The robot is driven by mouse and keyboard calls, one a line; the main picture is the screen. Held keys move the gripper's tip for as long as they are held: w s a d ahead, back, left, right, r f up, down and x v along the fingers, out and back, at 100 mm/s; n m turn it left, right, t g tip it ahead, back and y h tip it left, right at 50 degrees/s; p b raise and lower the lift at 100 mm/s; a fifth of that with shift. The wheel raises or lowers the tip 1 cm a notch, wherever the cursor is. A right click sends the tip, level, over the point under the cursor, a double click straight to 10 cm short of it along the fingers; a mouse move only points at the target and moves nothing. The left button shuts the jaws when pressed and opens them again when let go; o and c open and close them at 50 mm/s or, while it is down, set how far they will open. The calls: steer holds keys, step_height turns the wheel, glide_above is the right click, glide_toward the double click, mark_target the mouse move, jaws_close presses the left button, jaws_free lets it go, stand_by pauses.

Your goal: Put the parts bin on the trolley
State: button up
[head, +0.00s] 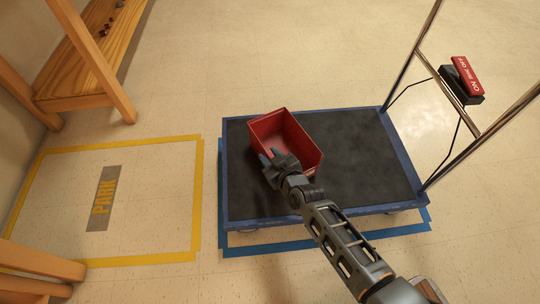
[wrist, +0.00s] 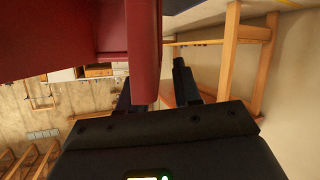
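The red parts bin (head: 291,133) is over the left part of the trolley's dark deck (head: 365,150) and appears to rest on it, open side up. The trolley has a blue rim and stands on the floor. My gripper (head: 270,158) is at the bin's near-left wall. In the wrist view, the bin's red wall (wrist: 144,50) lies between my two fingers (wrist: 153,82), with a visible gap to the right finger. The fingers look open around the wall. The bin's underside is hidden.
The trolley's upright handle frame (head: 405,68) rises at the right, with a red and black switch box (head: 466,80). A yellow-taped floor area marked PARK (head: 103,198) is clear at the left. A wooden bench (head: 85,50) stands behind it. The right deck is bare.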

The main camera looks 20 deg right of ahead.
steer(key=p+v, duration=0.3)
steer(key=v, duration=0.8)
steer(key=shift+s+r, duration=0.2)
steer(key=shift+s, duration=0.1)
steer(key=s+d+r+m, duration=0.1)
steer(key=s+r, duration=0.4)
steer(key=s, duration=0.6)
steer(key=s+d+r, duration=0.1)
steer(key=s+r, duration=0.5)
steer(key=s, duration=0.5)
steer(key=s+r, duration=0.5)
steer(key=r, duration=0.3)
steer(key=s+r+m+t, duration=0.1)
steer(key=s+r, duration=0.4)
steer(key=r, duration=0.4)
steer(key=shift+a+m+h, duration=0.3)
steer(key=shift+h, duration=0.1)
